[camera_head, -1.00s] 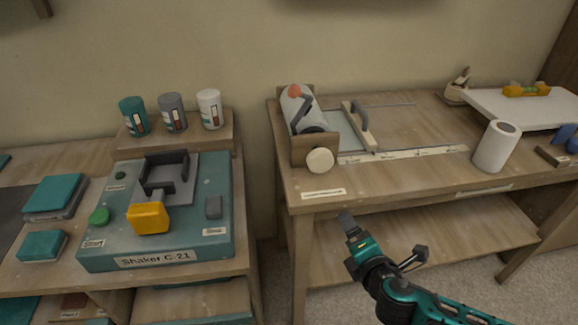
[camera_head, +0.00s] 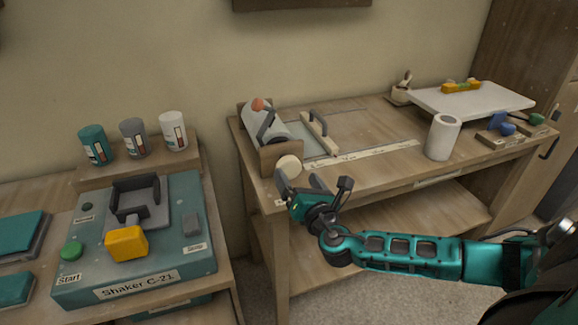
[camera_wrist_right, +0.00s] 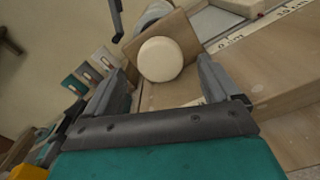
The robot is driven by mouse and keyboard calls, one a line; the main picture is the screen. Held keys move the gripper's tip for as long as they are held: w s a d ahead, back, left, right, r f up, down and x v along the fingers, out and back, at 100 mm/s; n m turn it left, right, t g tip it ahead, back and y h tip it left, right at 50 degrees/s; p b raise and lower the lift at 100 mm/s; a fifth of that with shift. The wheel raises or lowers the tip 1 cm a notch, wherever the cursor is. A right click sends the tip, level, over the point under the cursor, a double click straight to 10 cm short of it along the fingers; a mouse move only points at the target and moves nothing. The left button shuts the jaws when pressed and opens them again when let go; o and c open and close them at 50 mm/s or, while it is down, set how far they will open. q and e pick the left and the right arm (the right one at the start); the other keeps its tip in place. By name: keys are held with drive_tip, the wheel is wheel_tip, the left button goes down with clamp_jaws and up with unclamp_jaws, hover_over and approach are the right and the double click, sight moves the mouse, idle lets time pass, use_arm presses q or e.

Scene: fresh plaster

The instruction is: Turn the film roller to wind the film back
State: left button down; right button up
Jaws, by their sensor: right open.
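The film roller (camera_head: 264,127) is a pale roll held in a wooden bracket (camera_head: 267,158) at the left end of the right-hand table. A round cream knob (camera_head: 289,166) sits on the bracket's near face; it also shows in the right wrist view (camera_wrist_right: 159,59). My right gripper (camera_head: 298,184) is open and empty just in front of the knob. In the wrist view its fingers (camera_wrist_right: 163,78) lie to either side of the knob, apart from it. My left gripper is out of view.
A flat plate with a handled bar (camera_head: 320,135) and a ruler strip (camera_head: 362,153) lie right of the roller. A white cylinder (camera_head: 441,138) stands further right. On the left table are the shaker box (camera_head: 178,266) and several cans (camera_head: 134,138).

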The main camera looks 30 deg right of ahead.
sight(292, 170)
drive_tip(key=x, duration=0.6)
drive_tip(key=shift+w, duration=0.1)
drive_tip(key=c, duration=1)
drive_tip(key=shift+f+b, duration=0.1)
drive_tip(key=shift+b, duration=0.2)
